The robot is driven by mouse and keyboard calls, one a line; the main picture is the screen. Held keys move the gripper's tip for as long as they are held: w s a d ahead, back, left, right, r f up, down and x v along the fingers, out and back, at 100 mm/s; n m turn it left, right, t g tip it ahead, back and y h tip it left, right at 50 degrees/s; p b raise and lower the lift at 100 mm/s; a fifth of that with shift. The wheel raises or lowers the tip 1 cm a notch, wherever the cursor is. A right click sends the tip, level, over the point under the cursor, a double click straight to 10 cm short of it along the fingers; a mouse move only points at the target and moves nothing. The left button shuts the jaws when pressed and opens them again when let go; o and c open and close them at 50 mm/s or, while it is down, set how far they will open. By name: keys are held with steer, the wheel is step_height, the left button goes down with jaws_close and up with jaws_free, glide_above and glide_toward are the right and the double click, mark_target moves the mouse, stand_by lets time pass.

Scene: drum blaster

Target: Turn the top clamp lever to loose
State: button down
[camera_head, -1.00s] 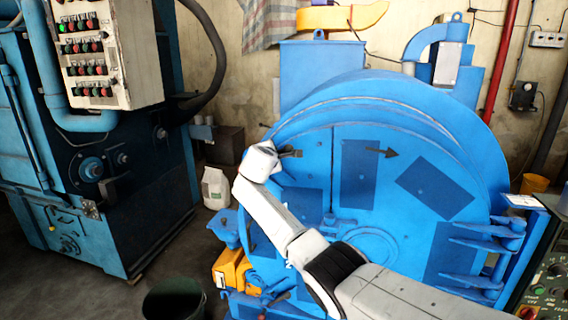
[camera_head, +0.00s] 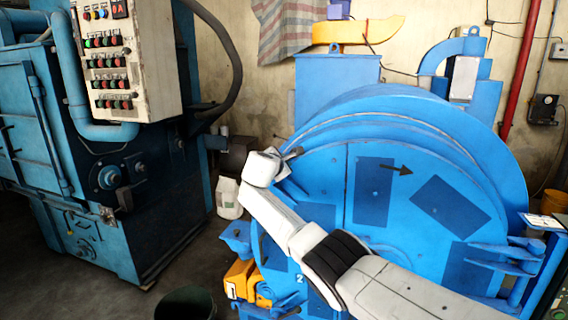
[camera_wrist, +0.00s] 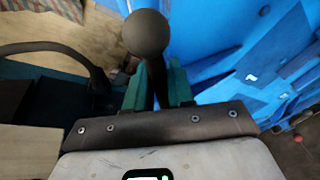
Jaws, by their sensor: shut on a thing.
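The top clamp lever shows in the wrist view as a dark rod with a round ball knob (camera_wrist: 146,34). My gripper (camera_wrist: 158,82) has its two green fingers on either side of the rod just below the knob, shut on it. In the head view my gripper (camera_head: 290,153) is at the upper left edge of the round blue drum door (camera_head: 330,175). The lever is too small and too covered by my gripper to make out clearly there, and its pivot is hidden in both views.
A blue cabinet with a button panel (camera_head: 112,65) stands at the left. A white bag (camera_head: 228,198) and a dark green bucket (camera_head: 186,303) are on the floor between it and the drum. Blue hinges (camera_head: 500,262) stick out at the drum's right.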

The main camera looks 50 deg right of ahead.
steer(key=c, duration=1.1)
jaws_free()
steer(key=shift+d, duration=0.1)
steer(key=b+v, duration=0.1)
steer(key=v, duration=1)
steer(key=shift+w, duration=0.1)
